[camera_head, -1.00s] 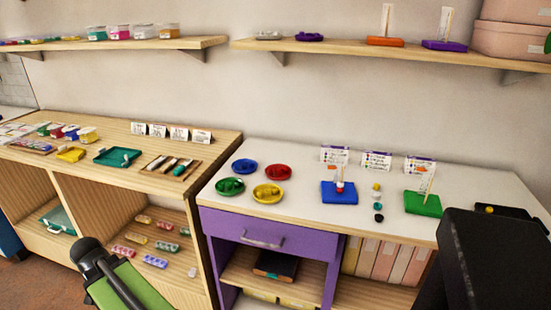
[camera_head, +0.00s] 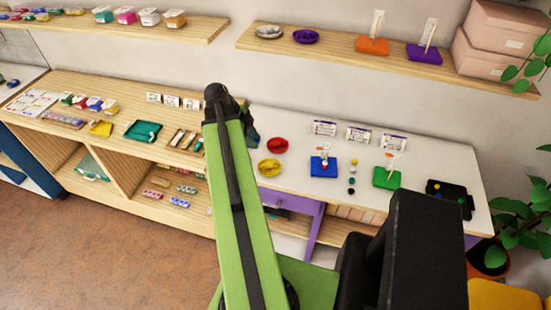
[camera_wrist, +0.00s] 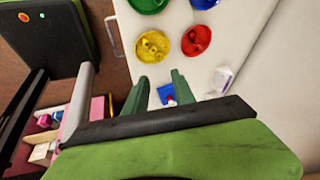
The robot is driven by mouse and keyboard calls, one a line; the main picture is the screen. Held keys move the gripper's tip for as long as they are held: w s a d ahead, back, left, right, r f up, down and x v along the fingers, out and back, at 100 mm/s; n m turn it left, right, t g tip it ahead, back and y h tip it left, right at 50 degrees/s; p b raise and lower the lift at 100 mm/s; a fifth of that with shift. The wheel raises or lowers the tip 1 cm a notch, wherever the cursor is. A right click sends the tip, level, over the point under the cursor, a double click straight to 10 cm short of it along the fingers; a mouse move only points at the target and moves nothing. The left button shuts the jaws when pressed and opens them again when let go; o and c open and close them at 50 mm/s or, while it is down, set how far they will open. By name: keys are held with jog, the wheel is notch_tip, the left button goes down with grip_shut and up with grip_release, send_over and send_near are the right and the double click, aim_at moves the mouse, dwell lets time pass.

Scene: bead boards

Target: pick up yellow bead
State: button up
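A small yellow bead (camera_head: 353,162) is at the far end of a short row of loose beads on the white table, in the head view. The row lies between the blue board (camera_head: 317,172) and the green board (camera_head: 381,178). The blue board has a peg with red and white beads. My gripper (camera_wrist: 159,75) is open in the wrist view, with nothing between its green fingers. I cannot make out the yellow bead there. My raised arm hides the gripper in the head view.
The yellow dish (camera_head: 270,169) and red dish (camera_head: 278,145) stand left of the blue board. White cards (camera_head: 324,128) stand behind the boards. A black tray (camera_head: 452,195) with small coloured items is at the right. A wooden shelf (camera_head: 340,52) hangs above.

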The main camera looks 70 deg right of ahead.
jog(key=b, duration=1.1)
send_over(274, 164)
jog(key=w+a, duration=0.2)
jog(key=w, duration=0.1)
jog(key=f, duration=1.1)
jog(key=shift+s+d+f, duration=0.15)
jog(key=shift+s+f, duration=0.1)
jog(key=shift+s+r, duration=0.1)
jog(key=b+x, duration=0.5)
jog(key=shift+s+f, duration=0.2)
jog(key=shift+f, duration=0.05)
jog(key=shift+r, duration=0.25)
grip_shut()
